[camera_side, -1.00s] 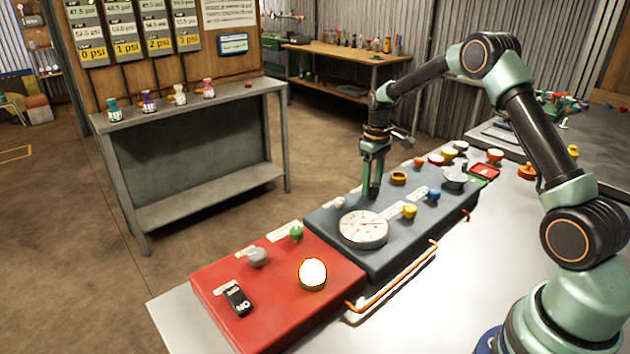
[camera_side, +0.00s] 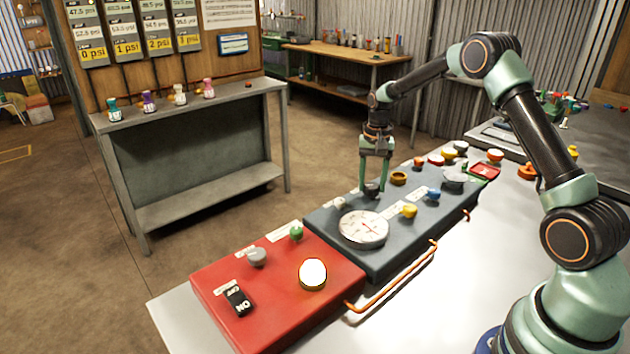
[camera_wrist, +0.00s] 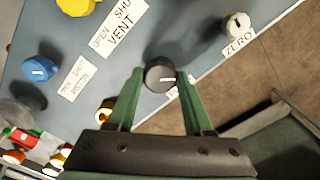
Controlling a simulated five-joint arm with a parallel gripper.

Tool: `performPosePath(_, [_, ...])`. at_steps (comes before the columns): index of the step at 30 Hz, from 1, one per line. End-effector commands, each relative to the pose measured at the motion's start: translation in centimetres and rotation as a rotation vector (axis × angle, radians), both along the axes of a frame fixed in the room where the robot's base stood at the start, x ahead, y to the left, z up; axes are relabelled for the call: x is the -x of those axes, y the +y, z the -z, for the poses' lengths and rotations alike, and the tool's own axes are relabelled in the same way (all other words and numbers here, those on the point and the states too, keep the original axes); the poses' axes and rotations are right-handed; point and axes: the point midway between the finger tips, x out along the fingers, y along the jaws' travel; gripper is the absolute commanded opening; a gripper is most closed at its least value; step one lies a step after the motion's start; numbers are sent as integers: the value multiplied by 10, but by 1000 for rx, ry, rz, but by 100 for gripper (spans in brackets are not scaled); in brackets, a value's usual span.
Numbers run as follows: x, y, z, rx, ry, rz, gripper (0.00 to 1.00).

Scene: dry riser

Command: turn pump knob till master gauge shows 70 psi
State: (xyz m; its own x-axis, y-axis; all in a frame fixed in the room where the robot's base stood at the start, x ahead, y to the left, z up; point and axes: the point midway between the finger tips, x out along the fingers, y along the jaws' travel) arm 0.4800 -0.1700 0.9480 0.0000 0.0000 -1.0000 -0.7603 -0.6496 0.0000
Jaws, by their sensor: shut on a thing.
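My gripper (camera_side: 372,184) points down at the back edge of the blue-grey panel (camera_side: 320,220). In the wrist view its green fingers (camera_wrist: 160,76) are shut on a dark round knob (camera_wrist: 159,73) with a pale mark; its label is mostly hidden. The knob also shows low between the fingers in the side view (camera_side: 371,190). I cannot read whether it is the pump knob. A large white round gauge (camera_side: 363,229) lies face up on the panel in front of the gripper; its needle reading is too small to tell.
A white ZERO knob (camera_wrist: 237,25), a yellow VENT knob (camera_side: 410,211) and a blue knob (camera_side: 433,194) stand near the held knob. A red panel (camera_side: 320,300) with an OFF/ON switch (camera_side: 238,300) and a lit white lamp (camera_side: 313,273) is at front left. Copper piping (camera_side: 405,279) runs along the front.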

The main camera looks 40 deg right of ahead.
Motion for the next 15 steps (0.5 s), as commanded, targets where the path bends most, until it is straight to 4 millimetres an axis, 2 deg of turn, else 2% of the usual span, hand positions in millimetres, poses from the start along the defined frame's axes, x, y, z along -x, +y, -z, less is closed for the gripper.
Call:
performPosePath(6, [0, 0, -2, 0, 1, 164, 0])
performPosePath(15, [0, 0, -2, 0, 1, 302, 0])
